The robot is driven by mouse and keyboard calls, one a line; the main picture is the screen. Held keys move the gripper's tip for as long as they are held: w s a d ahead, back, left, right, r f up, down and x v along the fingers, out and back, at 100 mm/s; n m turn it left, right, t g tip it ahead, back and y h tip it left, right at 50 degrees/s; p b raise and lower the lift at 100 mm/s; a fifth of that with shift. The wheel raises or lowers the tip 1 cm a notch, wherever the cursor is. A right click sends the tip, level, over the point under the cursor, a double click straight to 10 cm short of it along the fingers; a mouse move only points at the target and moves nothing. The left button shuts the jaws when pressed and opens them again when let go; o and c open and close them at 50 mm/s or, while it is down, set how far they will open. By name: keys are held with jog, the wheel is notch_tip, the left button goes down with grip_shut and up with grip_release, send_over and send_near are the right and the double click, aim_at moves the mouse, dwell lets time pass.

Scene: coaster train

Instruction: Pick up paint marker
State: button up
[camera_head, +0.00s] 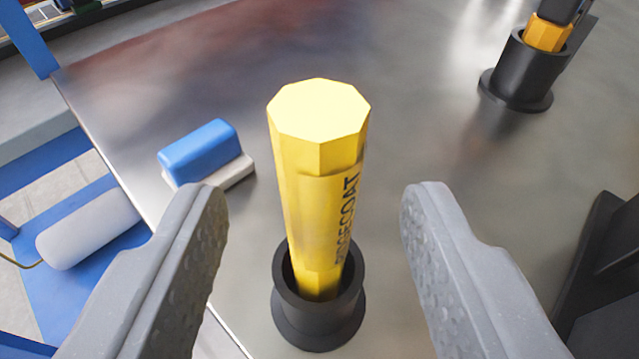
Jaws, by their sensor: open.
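The paint marker (322,200) is a yellow faceted cylinder with dark lettering down its side. It stands upright, tilted slightly in the picture, with its lower end inside a black round holder (318,322) on the metal table. My gripper (315,205) is open. One grey finger is to the left of the marker and one to the right, with a clear gap on both sides. Neither finger touches the marker. The marker's bottom end is hidden in the holder.
The shiny metal table (420,140) has its edge at left. A blue and white eraser-like block (200,150) lies left of the marker. Another black holder (520,80) with a yellow and dark item stands at upper right. A dark object (605,260) is at right.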

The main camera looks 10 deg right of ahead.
jog(key=shift+b+x, duration=0.55)
jog(key=shift+x, duration=2.15)
jog(key=shift+f, duration=0.1)
jog(key=shift+s, duration=0.1)
jog(key=shift+c, duration=0.4)
grip_shut()
